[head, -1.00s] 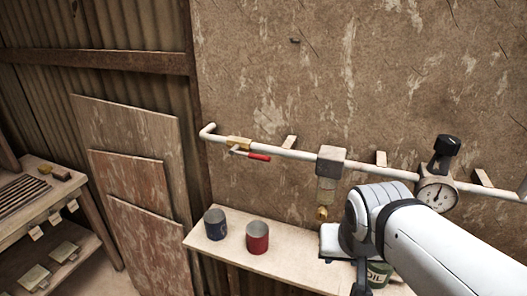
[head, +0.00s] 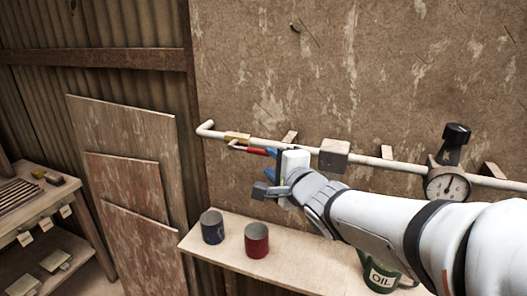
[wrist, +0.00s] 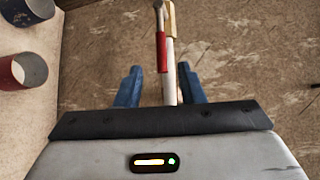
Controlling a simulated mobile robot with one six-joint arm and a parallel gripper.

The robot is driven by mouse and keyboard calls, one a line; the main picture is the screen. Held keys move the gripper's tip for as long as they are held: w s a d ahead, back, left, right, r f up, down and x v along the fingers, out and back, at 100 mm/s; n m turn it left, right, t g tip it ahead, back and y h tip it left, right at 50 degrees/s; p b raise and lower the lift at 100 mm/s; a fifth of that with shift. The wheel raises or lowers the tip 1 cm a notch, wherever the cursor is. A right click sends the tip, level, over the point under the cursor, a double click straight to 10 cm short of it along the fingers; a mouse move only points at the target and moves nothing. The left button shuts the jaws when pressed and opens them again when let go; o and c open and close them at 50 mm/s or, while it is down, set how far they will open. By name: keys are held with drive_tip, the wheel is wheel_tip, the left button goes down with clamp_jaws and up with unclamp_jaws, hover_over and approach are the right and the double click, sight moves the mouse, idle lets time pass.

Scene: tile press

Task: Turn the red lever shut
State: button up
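The red lever (head: 257,151) sits on a brass valve (head: 237,138) at the left end of the white wall pipe (head: 220,132). It lies nearly along the pipe, just below it. My gripper (head: 269,165) is at the lever's right, free end and hides part of it. In the wrist view, the red lever (wrist: 161,52) runs beside the pipe, and its end lies between the two blue fingertips of my gripper (wrist: 160,72). The fingers are spread, with gaps on both sides. I cannot tell how deep the lever sits between them.
A blue can (head: 213,228) and a red can (head: 257,240) stand on the shelf (head: 225,262) below. A green oil can (head: 380,277) is to the right.

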sight(259, 154)
drive_tip(key=shift+x, duration=3.9)
drive_tip(key=shift+r, duration=0.1)
drive_tip(key=shift+c, duration=0.2)
clamp_jaws()
